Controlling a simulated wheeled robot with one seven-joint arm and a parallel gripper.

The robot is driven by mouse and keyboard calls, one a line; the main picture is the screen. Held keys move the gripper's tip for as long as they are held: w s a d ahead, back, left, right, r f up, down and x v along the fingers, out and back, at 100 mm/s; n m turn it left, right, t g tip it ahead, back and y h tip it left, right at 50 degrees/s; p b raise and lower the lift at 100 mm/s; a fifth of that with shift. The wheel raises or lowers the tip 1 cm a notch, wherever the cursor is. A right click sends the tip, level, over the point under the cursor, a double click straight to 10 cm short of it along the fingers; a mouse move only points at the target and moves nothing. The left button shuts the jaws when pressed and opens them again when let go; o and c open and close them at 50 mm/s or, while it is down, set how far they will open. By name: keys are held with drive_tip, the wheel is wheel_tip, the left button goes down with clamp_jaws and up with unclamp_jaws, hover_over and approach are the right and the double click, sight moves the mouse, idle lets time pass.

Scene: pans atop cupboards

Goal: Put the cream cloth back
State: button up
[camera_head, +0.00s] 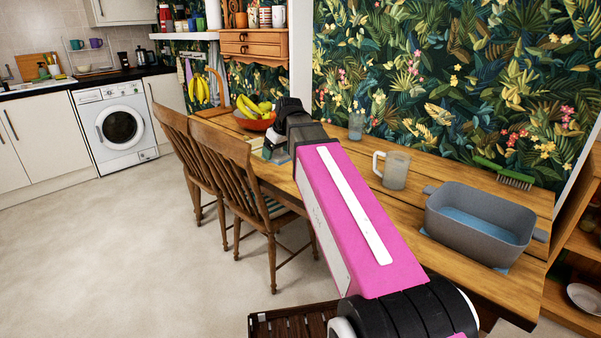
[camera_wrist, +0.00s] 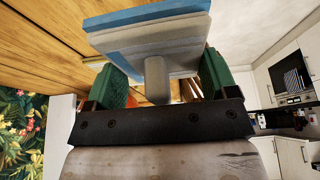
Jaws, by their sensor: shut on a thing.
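A wider layered pale part with a blue layer (camera_wrist: 150,22) lies just beyond the fingertips; I cannot tell whether the blue is a separate cloth. In the head view my arm reaches over the wooden table (camera_head: 345,180) to its far left part and mostly hides the gripper. A small pale patch (camera_head: 256,143) shows beside it, below the fruit bowl.
A red bowl of bananas (camera_head: 256,119) stands close behind my gripper. A glass mug (camera_head: 393,170), a grey basin (camera_head: 480,222) over blue cloth, and a green brush (camera_head: 504,173) are to the right. Two wooden chairs (camera_head: 228,170) line the table's front. Table between mug and arm is clear.

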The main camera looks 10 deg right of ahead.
drive_tip(key=w+d+f, duration=0.1)
drive_tip(key=d+f, duration=0.1)
drive_tip(key=d, duration=0.1)
drive_tip(key=w+d+f, duration=0.2)
drive_tip(key=d, duration=0.1)
drive_tip(key=w+d+f, duration=0.2)
drive_tip(key=d, duration=0.1)
drive_tip(key=shift+w+f, duration=0.25)
drive_tip(key=shift+d+f, duration=0.1)
drive_tip(key=shift+f, duration=1.9)
drive_tip(key=shift+f, duration=0.15)
drive_tip(key=o, duration=0.8)
drive_tip(key=v, duration=1.2)
drive_tip(key=shift+r, duration=0.2)
